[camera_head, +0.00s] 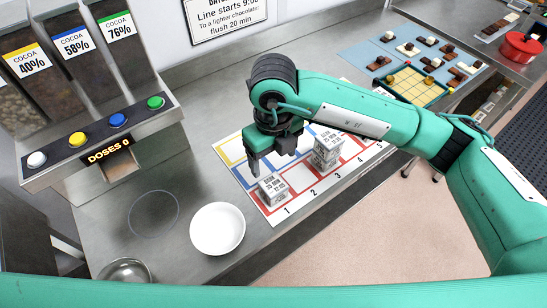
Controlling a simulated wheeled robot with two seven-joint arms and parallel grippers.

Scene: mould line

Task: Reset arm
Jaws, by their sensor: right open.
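My right arm reaches in from the right in green, with its wrist bent down over the numbered mat (236,152). My right gripper (268,160) is open, with nothing seen between its dark fingers. It is over the left part of the mat, just above and behind a small printed block (272,189) near number 1. A second stack of printed blocks (327,152) stands on the mat to the right of the gripper, close to the arm. A green part of my own body crosses the bottom edge. My left gripper does not show.
A white bowl (217,229) and a metal bowl (125,271) stand on the steel counter (185,205) in front. A cocoa dispenser (105,130) with coloured buttons is at left. A blue mat (388,45) with chocolates, a yellow gridded tray (412,83) and a red pot (521,47) lie behind.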

